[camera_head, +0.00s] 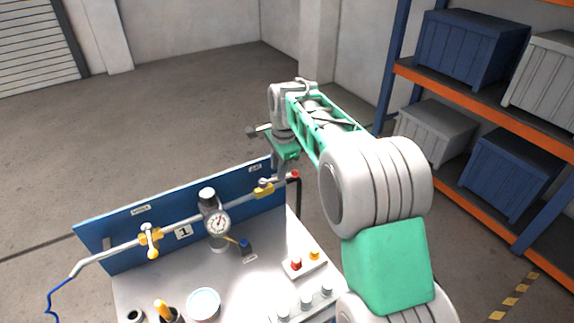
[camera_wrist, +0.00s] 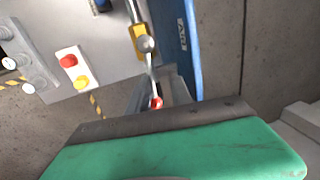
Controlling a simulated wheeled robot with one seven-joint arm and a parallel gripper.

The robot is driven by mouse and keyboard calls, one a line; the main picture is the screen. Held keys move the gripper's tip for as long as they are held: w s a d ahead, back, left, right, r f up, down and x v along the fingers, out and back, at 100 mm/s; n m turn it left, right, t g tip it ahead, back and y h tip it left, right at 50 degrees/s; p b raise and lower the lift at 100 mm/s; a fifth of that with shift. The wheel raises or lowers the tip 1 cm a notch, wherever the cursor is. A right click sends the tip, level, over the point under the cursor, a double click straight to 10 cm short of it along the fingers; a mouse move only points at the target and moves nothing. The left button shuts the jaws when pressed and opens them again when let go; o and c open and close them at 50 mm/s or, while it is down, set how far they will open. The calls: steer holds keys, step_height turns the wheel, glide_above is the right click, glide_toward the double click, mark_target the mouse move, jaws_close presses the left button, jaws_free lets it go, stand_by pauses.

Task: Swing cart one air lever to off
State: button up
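The air lever (camera_head: 280,180) is on the right-hand valve of cart one. It is a thin silver handle with a red tip (camera_head: 295,174), running roughly in line with the pipe. In the wrist view the lever (camera_wrist: 152,75) leads from the yellow valve body (camera_wrist: 139,42) down to its red tip (camera_wrist: 156,103). My gripper (camera_head: 281,170) hangs just behind the lever's end in the head view. In the wrist view its grey fingers appear spread on either side of the red tip, partly hidden by the green hand. I cannot tell whether they touch it.
The blue back panel (camera_head: 115,228) stands close behind the pipe. A gauge (camera_head: 217,222) and another yellow valve (camera_head: 150,240) sit farther left. A button box (camera_head: 303,263) is on the cart top in front. An orange and blue shelf (camera_head: 480,100) stands at the right.

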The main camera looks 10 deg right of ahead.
steer(key=shift+s+d, duration=0.15)
steer(key=shift+s, duration=0.05)
steer(key=shift+d+r+p, duration=0.2)
steer(key=shift+r+p, duration=0.3)
steer(key=shift+r, duration=0.1)
steer(key=shift+d+r+p, duration=0.2)
steer(key=shift+r+p, duration=0.25)
steer(key=shift+r, duration=0.15)
steer(key=shift+p+v, duration=0.9)
steer(key=shift+v, duration=2.2)
steer(key=shift+w+a, duration=0.1)
steer(key=v, duration=0.8)
steer(key=shift+b, duration=0.35)
steer(key=shift+c, duration=0.2)
